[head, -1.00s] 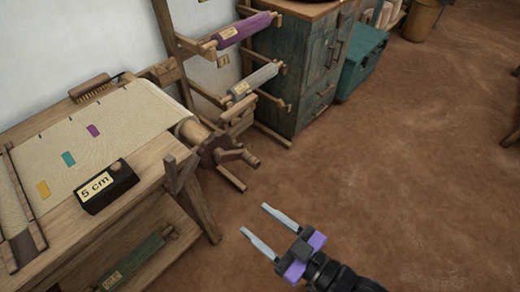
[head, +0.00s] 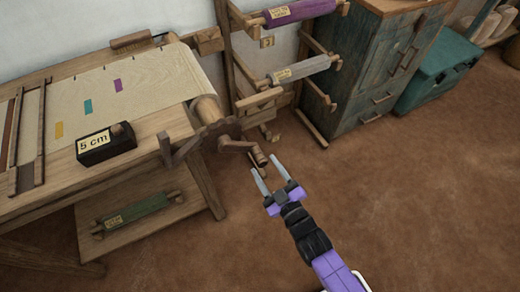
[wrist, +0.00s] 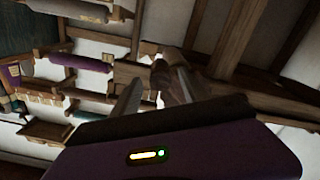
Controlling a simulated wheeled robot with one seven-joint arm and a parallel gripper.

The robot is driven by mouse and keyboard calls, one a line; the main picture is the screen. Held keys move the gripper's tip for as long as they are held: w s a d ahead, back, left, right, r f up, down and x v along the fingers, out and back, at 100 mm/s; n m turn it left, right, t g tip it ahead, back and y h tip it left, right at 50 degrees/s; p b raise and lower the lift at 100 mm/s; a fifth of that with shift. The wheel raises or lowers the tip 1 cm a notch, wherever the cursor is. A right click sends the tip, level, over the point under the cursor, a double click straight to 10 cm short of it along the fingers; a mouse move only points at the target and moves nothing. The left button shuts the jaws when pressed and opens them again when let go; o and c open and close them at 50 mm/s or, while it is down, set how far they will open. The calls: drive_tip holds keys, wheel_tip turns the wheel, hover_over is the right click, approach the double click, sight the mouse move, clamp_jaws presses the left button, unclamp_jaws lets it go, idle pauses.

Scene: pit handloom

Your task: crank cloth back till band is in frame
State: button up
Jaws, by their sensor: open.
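The cream cloth (head: 150,85) lies over the loom top and wraps onto a roller (head: 206,110) at its right end. Yellow, teal and purple bands (head: 118,86) show on the cloth. A wooden frame (head: 28,135) crosses the cloth at the left. A toothed wheel with a crank handle (head: 258,157) sits at the roller's near end. My gripper (head: 270,182) is open and empty, its fingertips just below the crank handle in the head view. Whether they touch it is unclear. In the wrist view, my fingers (wrist: 150,90) point toward blurred wooden parts.
A black "5 cm" block (head: 105,145) stands on the loom's front edge. A rack with purple and grey rolls (head: 300,68) and a blue-green cabinet (head: 370,70) stand behind. A green roll (head: 135,210) lies on the lower shelf. The floor at right is clear.

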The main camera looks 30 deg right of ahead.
sight(256, 152)
drive_tip(key=w, duration=0.7)
clamp_jaws()
